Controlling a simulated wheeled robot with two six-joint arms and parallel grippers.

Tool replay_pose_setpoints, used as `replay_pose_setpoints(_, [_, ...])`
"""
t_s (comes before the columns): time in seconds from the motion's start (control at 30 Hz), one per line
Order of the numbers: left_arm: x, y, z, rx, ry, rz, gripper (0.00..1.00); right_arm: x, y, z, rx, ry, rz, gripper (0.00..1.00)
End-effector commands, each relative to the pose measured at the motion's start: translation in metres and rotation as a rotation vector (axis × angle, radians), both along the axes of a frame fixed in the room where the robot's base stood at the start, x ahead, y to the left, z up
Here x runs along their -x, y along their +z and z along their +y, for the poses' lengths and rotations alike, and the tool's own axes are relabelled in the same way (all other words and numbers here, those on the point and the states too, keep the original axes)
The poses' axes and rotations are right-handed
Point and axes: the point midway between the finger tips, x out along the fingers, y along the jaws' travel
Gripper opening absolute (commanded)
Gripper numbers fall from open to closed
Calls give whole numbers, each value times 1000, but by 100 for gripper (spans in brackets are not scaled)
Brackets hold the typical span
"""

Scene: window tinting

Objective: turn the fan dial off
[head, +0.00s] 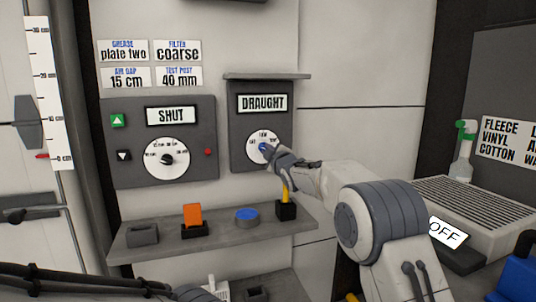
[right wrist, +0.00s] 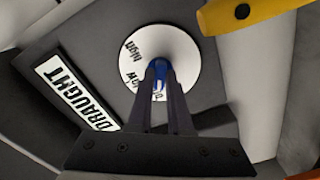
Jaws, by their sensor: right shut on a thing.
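The fan dial is a white round face (head: 256,148) with a blue knob (head: 263,147), on a dark panel labelled DRAUGHT (head: 263,103). My right gripper (head: 270,150) reaches it from the right and is shut on the blue knob. In the right wrist view, the two fingers (right wrist: 159,75) hold the blue knob (right wrist: 159,68) in front of the white face (right wrist: 180,50). The words "high" and "low" show there; another label is partly hidden by the fingers. Which mark the knob points to cannot be told. My left gripper is not in view.
A panel labelled SHUT (head: 171,115) with another dial (head: 167,158) is to the left. Below, a shelf (head: 160,238) holds an orange block (head: 192,215), a blue-topped round tin (head: 247,215) and a black holder (head: 286,210). A grille unit (head: 470,210) with an OFF sign (head: 445,233) stands right.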

Motion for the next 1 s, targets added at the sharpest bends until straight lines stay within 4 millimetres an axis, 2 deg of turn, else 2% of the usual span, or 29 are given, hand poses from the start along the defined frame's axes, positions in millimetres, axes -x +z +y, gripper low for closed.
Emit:
replay_pose_setpoints(0.33, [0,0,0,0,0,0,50,0,0,0,6,0,-1,0])
replay_pose_setpoints(0.37, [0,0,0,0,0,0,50,0,0,0,6,0,-1,29])
replay_pose_setpoints(0.4, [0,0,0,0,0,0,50,0,0,0,6,0,-1,44])
replay_pose_setpoints(0.43, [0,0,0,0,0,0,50,0,0,0,6,0,-2,48])
replay_pose_setpoints(0.77, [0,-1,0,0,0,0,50,1,0,0,4,1,-2,48])
replay_pose_setpoints(0.87, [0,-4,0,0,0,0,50,6,0,-2,3,0,-3,48])
replay_pose_setpoints(1.0, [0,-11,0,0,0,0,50,24,-1,-8,4,0,-3,48])
